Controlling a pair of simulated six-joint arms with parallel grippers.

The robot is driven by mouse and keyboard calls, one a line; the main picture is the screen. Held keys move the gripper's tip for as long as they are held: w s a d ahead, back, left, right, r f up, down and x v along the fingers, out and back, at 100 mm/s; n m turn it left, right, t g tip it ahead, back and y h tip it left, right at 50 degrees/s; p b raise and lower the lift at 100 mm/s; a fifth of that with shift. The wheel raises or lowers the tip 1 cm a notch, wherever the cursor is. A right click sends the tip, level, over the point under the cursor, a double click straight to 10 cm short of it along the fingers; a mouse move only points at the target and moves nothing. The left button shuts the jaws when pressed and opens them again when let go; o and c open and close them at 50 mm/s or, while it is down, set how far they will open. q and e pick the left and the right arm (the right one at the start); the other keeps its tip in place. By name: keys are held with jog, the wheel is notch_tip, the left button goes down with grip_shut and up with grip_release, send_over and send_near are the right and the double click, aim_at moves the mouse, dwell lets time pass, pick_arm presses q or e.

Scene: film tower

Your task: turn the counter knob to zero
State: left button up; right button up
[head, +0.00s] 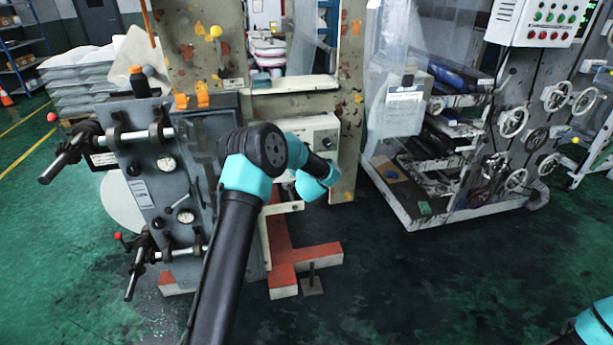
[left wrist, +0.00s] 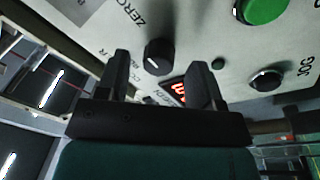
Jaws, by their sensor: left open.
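The counter knob (left wrist: 158,57) is black and round with a white mark on its face, in the left wrist view. It sits on a pale panel (left wrist: 215,32), with the word ZERO printed beside it. My left gripper (left wrist: 160,61) is open, with one finger on each side of the knob. I cannot tell whether either finger touches it. Lettering near the left finger is partly covered. In the head view the panel is a pale box (head: 315,128) on the machine; my left wrist partly hides it, and the knob cannot be made out. My right gripper is not in view.
A red-lit display (left wrist: 181,91) shows between the fingers.

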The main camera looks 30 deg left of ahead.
pick_arm(q)
jog(key=v, duration=1.5)
jog(key=shift+s+d, duration=0.2)
jog(key=shift+s, duration=0.1)
jog(key=shift+f, duration=0.2)
jog(key=s+d+f+m+g+h, duration=0.1)
jog(key=s+d+f+m+h, duration=0.25)
jog(key=f, duration=0.35)
jog(key=s+d+f+m+g+h, duration=0.2)
jog(key=s+f+m+h, duration=0.15)
jog(key=f, duration=0.25)
jog(key=s+d+f+m+g+h, duration=0.1)
jog(key=s+d+f+m+h, duration=0.2)
jog(key=f+h, duration=0.3)
jog(key=s+d+f+m+g+h, duration=0.1)
jog(key=s+d+f+g, duration=0.1)
jog(key=s, duration=0.5)
jog(key=s+d+f+m+g+h, duration=0.1)
jog(key=s+d+f+m+g, duration=0.1)
jog(key=s, duration=0.6)
jog(key=s+d+f+m+g+h, duration=0.1)
jog(key=s+d+f+m+g, duration=0.1)
jog(key=s, duration=0.5)
notch_tip(320, 180, down, 3)
jog(key=d+g, duration=0.1)
jog(key=g, duration=0.2)
jog(key=shift+s+h, duration=0.25)
jog(key=shift+h, duration=0.15)
jog(key=shift+r, duration=0.15)
